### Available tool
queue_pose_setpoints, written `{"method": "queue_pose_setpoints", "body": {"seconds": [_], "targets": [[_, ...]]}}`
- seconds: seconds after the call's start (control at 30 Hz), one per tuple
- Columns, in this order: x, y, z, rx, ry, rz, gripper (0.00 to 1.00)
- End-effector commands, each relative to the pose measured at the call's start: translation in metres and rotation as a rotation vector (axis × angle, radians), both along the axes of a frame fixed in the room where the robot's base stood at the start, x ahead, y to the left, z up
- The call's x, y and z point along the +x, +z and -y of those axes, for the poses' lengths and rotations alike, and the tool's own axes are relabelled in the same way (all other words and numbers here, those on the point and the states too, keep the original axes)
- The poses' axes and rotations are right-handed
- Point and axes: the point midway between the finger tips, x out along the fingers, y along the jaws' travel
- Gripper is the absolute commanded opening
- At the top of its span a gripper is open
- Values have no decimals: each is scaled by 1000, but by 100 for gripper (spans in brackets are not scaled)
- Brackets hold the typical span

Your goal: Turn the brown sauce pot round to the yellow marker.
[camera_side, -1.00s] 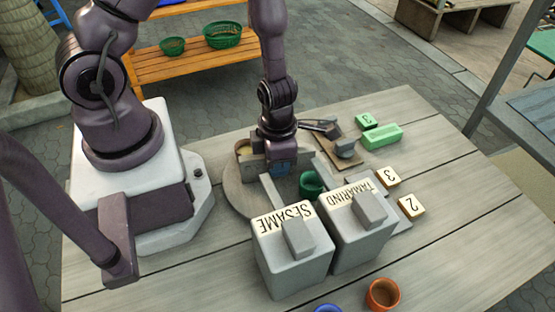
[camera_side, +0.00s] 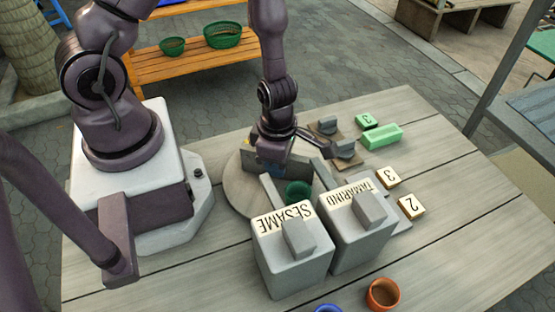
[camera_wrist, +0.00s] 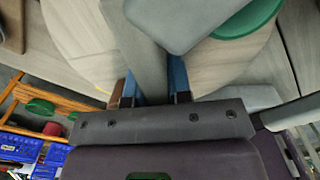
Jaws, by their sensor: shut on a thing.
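A round pale wooden turntable (camera_side: 237,190) lies on the table beside my base, with upright grey vanes (camera_side: 271,190) on it. My gripper (camera_side: 268,170) is low over it, its blue fingers closed around one grey vane. The wrist view shows the blue fingers (camera_wrist: 160,84) on either side of the grey vane (camera_wrist: 137,42). A green pot (camera_side: 298,190) sits on the turntable, right of my gripper. A small brown patch (camera_wrist: 128,88) shows beside a finger; I cannot tell whether it is the brown sauce pot. A small yellow spot (camera_side: 247,142) shows at the turntable's far edge, possibly the marker.
Two grey boxes labelled SESAME (camera_side: 290,250) and TAMARIND (camera_side: 355,230) stand close in front of the turntable. Numbered blocks (camera_side: 388,177) and a green block (camera_side: 382,137) lie to the right. An orange-brown pot (camera_side: 383,294) stands at the front.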

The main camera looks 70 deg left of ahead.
Motion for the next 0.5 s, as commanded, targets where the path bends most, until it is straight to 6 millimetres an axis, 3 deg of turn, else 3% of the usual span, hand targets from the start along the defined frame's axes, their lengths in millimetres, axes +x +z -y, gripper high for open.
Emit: {"method": "queue_pose_setpoints", "body": {"seconds": [0.5], "targets": [[0, 0, 0, 0, -108, 0, 0]]}}
